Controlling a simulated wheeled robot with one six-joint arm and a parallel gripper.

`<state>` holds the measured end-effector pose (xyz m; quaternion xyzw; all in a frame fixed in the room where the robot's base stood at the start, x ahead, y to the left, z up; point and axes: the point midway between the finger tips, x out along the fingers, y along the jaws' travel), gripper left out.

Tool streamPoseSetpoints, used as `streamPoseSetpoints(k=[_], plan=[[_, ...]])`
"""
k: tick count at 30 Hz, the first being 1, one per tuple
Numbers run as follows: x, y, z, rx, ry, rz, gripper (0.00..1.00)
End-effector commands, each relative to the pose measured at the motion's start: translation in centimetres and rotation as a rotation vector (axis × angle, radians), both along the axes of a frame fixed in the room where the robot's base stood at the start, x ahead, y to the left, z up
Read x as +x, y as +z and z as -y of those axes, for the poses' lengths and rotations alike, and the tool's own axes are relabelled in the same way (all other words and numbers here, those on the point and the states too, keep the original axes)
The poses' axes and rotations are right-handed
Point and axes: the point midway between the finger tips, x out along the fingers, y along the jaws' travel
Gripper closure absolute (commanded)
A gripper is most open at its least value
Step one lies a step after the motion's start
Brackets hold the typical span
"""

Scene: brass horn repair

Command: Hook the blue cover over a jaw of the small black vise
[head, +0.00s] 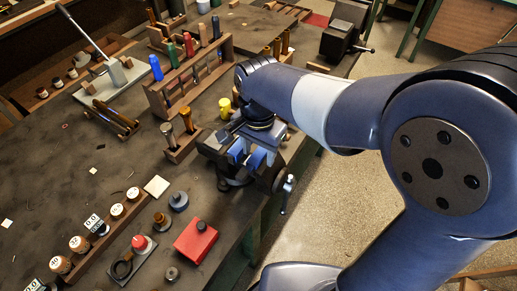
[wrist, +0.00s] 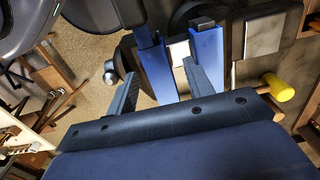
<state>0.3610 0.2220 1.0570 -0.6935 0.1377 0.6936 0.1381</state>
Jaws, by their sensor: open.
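The dark vise (head: 214,146) stands at the bench's right edge, directly under my wrist. Two blue covers show at its jaws in the head view: one on the left (head: 237,152), one on the right (head: 257,158). In the wrist view, the left blue strip (wrist: 155,67) stands between the fingers of my gripper (wrist: 158,70), and the right blue strip (wrist: 208,50) lies beyond the right finger. My gripper is open, with a gap showing beside the left strip. Pale jaw metal shows between the strips. I cannot tell whether either cover is fully seated.
A wooden tool rack (head: 187,88) is farther back. A red box (head: 196,241) lies in front. Another black vise (head: 339,38) is at the far edge. Open floor lies to the right.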

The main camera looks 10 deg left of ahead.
Motion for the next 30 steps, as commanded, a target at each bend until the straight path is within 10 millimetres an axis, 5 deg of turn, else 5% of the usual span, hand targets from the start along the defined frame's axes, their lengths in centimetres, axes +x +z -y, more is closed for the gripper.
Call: streamPoseSetpoints(k=[5, 18, 30], plan=[[0.1, 1.7, -0.1, 0.003, 0.0, 0.005, 0.51], [0.1, 9.7, 0.0, 0.002, 0.0, 0.003, 0.51], [0.0, 10.8, 0.0, 0.0, 0.0, 0.0, 0.51]])
